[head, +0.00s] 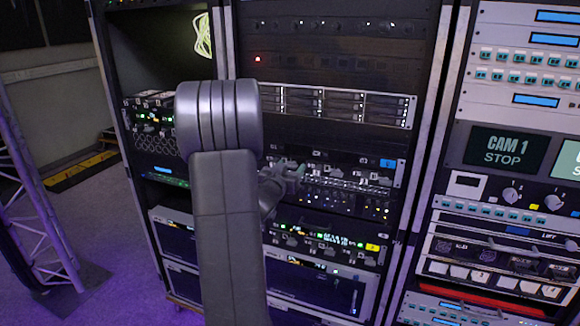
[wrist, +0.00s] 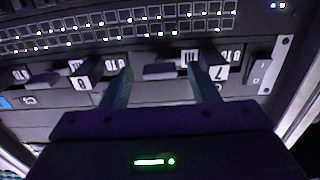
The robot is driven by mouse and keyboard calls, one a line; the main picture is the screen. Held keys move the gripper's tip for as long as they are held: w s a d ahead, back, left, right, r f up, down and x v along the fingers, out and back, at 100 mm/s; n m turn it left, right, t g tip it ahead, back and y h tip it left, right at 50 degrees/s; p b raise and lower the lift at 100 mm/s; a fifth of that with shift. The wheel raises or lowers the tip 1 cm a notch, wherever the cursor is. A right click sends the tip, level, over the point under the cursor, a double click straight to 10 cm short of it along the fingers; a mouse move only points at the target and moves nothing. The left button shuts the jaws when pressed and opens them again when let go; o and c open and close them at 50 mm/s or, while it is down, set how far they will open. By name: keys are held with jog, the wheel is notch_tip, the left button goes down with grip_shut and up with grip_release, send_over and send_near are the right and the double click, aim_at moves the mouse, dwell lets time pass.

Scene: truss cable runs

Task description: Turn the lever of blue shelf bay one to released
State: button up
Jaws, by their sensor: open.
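The blue shelf (head: 345,172) is a dark row of bays in the middle rack, with a blue tag (head: 387,163) at its right end. In the wrist view, which looks upside down, a blue tag (wrist: 5,103) shows at the left edge. My gripper (wrist: 160,82) is open, its two fingers pointing at the shelf front. A dark lever or handle (wrist: 163,71) lies between the fingertips; I cannot tell if they touch it. In the head view my gripper (head: 298,170) is small and partly behind my arm. Which bay is one, and its lever's setting, I cannot read.
Several similar dark handles (wrist: 85,75) with white number tags sit along the row, close beside the fingers. A shelf with a yellow tag (head: 372,247) is below, and a silver unit (head: 340,105) above. A right-hand rack (head: 520,150) has screens and knobs.

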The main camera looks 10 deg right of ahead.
jog(key=shift+w+d, duration=0.1)
jog(key=shift+w, duration=0.05)
jog(key=shift+c, duration=0.2)
jog(key=c, duration=0.9)
jog(key=shift+c, duration=0.2)
